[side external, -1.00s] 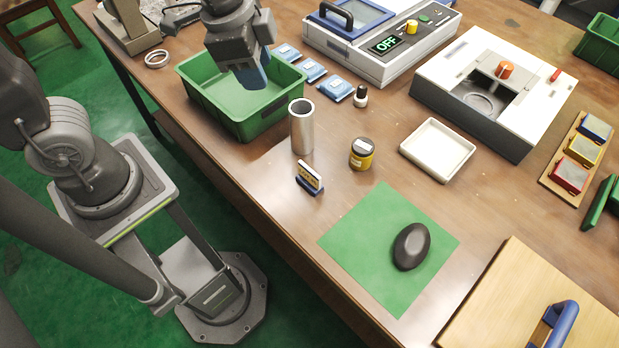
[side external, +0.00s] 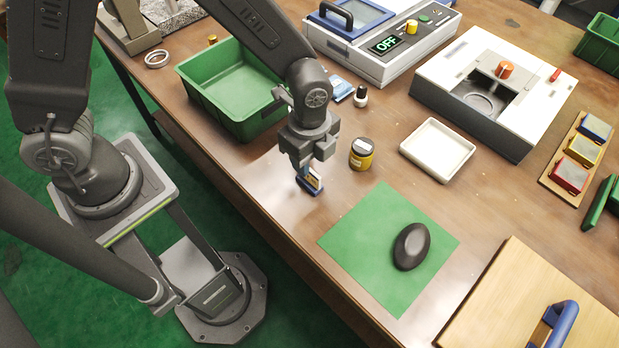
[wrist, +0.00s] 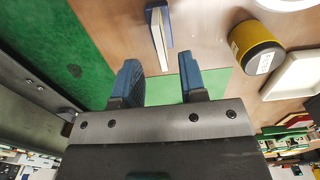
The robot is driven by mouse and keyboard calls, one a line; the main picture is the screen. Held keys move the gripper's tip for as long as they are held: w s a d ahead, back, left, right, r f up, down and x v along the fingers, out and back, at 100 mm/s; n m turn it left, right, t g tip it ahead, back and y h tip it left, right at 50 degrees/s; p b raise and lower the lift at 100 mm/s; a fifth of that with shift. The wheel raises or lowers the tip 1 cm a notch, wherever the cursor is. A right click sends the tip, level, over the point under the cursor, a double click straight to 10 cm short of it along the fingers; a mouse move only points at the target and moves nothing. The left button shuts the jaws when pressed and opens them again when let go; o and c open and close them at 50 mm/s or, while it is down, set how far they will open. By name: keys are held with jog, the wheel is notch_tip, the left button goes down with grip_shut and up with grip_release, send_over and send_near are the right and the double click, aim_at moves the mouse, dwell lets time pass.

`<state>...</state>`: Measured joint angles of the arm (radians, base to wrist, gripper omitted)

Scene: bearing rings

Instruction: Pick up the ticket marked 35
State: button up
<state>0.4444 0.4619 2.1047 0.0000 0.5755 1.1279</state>
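Small tickets stand in a dark blue holder (side external: 311,189) on the table's near side, left of the green mat. The wrist view shows the holder (wrist: 158,28) edge-on, with a pale ticket edge (wrist: 161,42) beside its blue side. No number is legible. My gripper (wrist: 161,75) is open, with its two blue fingers apart and nothing between them. In the wrist view the holder lies ahead of the gap between the fingertips. In the side view my gripper (side external: 305,174) is just above the holder and partly covers it and the tickets.
The green mat (side external: 360,235) carries a dark oval object (side external: 411,246). A white tray (side external: 437,150) and a green bin (side external: 215,85) are farther off. The table's near edge is close by.

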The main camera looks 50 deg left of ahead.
aim_at(309, 181)
jog(key=shift+f, duration=3.05)
jog(key=shift+c, duration=0.2)
jog(key=c, duration=0.6)
